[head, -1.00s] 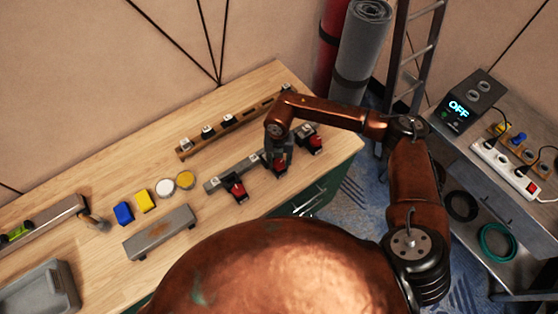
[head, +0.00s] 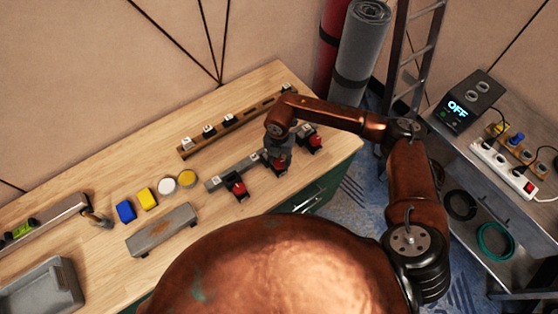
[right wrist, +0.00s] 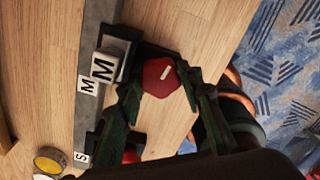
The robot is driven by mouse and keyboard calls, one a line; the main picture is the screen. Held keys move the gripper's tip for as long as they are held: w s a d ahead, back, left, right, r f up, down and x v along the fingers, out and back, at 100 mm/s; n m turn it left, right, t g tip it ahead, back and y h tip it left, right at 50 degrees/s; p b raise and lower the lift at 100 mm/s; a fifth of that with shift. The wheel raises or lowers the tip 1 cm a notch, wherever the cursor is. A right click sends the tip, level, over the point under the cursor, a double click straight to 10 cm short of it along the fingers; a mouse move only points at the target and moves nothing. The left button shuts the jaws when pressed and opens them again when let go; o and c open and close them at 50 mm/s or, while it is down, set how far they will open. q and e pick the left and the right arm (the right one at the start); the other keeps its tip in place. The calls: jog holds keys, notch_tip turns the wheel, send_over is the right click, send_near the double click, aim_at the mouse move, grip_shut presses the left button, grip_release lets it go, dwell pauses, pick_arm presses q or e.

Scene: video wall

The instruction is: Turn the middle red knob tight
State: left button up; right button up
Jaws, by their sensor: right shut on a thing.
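Three red knobs sit along a grey bar (head: 216,182) on the wooden bench. The middle red knob (head: 280,168) is partly hidden under my right gripper (head: 278,158). In the right wrist view the red knob (right wrist: 158,75) has a white mark on top and sits between the fingers of my right gripper (right wrist: 160,88), which is shut on it. A block marked M (right wrist: 104,66) stands beside it. The left knob (head: 236,185) and the right knob (head: 315,142) stand free on either side. My left gripper is not in view.
A wooden rail (head: 190,150) with several small blocks lies behind the bar. A grey block (head: 160,229), yellow and blue pieces and two round tins lie to the left. A cart (head: 500,235) with a device showing OFF (head: 458,107) stands right.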

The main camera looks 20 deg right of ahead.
aim_at(279, 162)
jog(key=o, duration=1.1)
notch_tip(279, 162, up, 12)
dwell(0.4)
